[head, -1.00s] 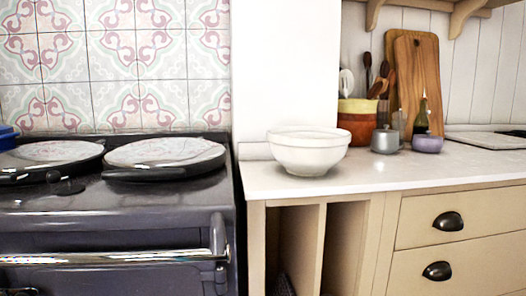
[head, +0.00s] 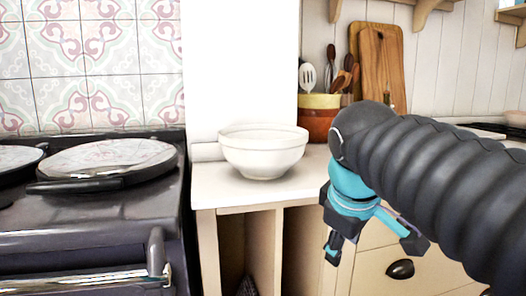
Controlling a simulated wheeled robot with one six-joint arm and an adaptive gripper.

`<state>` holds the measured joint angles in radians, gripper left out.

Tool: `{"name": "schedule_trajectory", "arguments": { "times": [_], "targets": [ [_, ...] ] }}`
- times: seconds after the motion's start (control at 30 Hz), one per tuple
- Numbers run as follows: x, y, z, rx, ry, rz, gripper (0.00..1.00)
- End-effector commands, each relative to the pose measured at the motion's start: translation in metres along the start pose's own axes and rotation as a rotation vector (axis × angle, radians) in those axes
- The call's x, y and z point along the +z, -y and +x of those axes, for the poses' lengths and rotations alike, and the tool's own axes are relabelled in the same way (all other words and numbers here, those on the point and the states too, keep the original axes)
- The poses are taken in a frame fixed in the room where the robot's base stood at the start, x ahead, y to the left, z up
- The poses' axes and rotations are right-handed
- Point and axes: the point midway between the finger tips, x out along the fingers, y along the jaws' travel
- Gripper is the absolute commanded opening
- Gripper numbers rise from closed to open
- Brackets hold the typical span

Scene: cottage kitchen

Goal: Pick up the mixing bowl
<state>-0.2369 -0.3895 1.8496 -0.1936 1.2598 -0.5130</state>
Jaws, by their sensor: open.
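The mixing bowl (head: 263,153) is a white, round bowl with a wide rim. It stands upright on the white counter (head: 228,190), near the counter's left end beside the stove. My gripper (head: 373,248) is to the right of the bowl and lower in the picture, in front of the drawers. Its two fingers are spread apart with nothing between them. It is not touching the bowl. The inside of the bowl is mostly hidden by the low viewing angle.
A dark stove (head: 90,215) with round lids adjoins the counter on the left. A yellow and orange utensil crock (head: 318,120) stands behind the bowl to the right, with wooden boards (head: 379,65) behind. My dark arm covers the counter's right part. The counter before the bowl is clear.

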Motion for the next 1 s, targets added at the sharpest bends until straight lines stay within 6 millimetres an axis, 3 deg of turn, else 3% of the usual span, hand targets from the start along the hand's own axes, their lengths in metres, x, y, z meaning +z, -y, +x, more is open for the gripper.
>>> {"name": "schedule_trajectory", "arguments": {
  "times": [0.03,0.2,0.5,0.7,1.0],
  "targets": [
    [-0.023,-0.010,-0.015,0.008,0.005,-0.087,0.45],
    [-0.084,-0.035,-0.056,0.039,0.044,-0.367,0.45],
    [-0.178,-0.046,-0.116,0.079,0.115,-0.800,0.45],
    [-0.213,-0.037,-0.140,0.086,0.150,-0.989,0.45],
    [-0.224,-0.033,-0.143,0.085,0.169,-1.072,0.45]
  ]
}}
